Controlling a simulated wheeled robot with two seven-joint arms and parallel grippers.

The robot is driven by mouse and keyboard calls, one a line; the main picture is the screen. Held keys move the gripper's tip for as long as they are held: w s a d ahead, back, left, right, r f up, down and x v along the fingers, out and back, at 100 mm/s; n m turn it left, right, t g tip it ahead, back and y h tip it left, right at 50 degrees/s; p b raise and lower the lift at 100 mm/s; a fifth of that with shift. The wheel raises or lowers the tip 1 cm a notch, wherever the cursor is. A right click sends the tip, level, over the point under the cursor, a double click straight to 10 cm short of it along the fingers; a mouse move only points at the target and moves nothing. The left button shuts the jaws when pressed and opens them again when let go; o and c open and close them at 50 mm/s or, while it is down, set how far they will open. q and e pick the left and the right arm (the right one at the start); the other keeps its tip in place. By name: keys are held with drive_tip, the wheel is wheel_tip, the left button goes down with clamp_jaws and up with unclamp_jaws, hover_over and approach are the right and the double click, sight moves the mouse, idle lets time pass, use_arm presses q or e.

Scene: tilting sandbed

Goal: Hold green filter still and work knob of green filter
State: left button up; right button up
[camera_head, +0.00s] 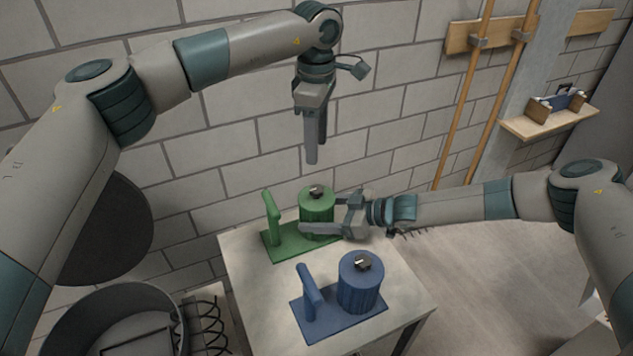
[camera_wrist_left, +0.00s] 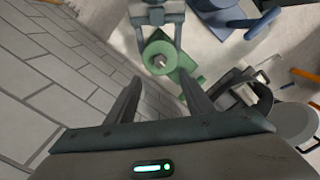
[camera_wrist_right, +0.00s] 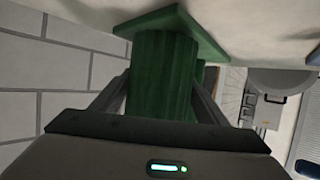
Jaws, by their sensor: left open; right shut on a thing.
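The green filter (camera_head: 317,207) is an upright ribbed cylinder on a green base with a post, at the back of the small table. Its knob (camera_head: 317,191) is a dark piece on top, and it also shows from above in the left wrist view (camera_wrist_left: 159,61). My right gripper (camera_head: 305,230) is shut on the green filter's ribbed body from the right side; the body fills the space between its fingers in the right wrist view (camera_wrist_right: 162,85). My left gripper (camera_head: 312,160) points down, open and empty, above the green filter and apart from the knob.
A blue filter (camera_head: 360,283) on its own base stands at the front of the same table (camera_head: 250,300). A round grey bin (camera_head: 110,320) stands at lower left. A block wall rises behind the table. A small shelf (camera_head: 550,122) hangs at the right.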

sight(316, 189)
use_arm(q)
drive_tip(key=shift+m, duration=0.5)
wheel_tip(316, 189, down, 12)
idle(0.7)
drive_tip(key=c, duration=1.1)
